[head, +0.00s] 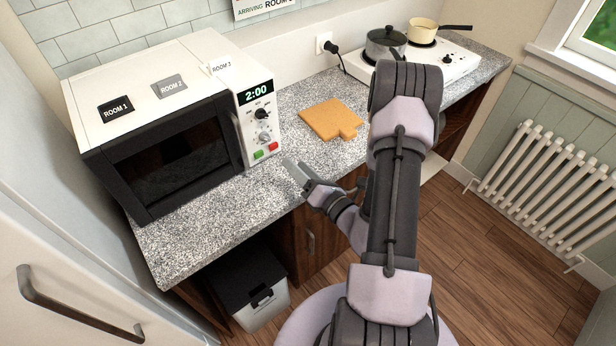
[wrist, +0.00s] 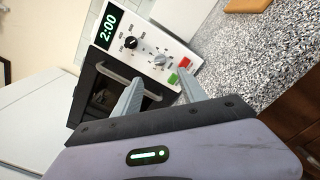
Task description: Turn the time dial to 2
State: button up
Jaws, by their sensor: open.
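The white and black microwave (head: 160,130) stands on the counter, and its green display (head: 257,93) reads 2:00. Below the display are a black dial (head: 261,114) and a silver dial (head: 264,138). My gripper (head: 297,166) is open and empty, in front of the panel at lower right. In the wrist view its fingers (wrist: 161,77) point toward the panel, apart from both dials.
Green (head: 258,154) and red (head: 272,147) buttons sit under the dials. The door handle (wrist: 128,80) lies beside the left finger in the wrist view. A cutting board (head: 330,118) and a hob with pots (head: 422,32) are to the right. Counter before the panel is clear.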

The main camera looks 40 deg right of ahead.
jog(key=s, duration=0.4)
jog(key=shift+s, duration=0.25)
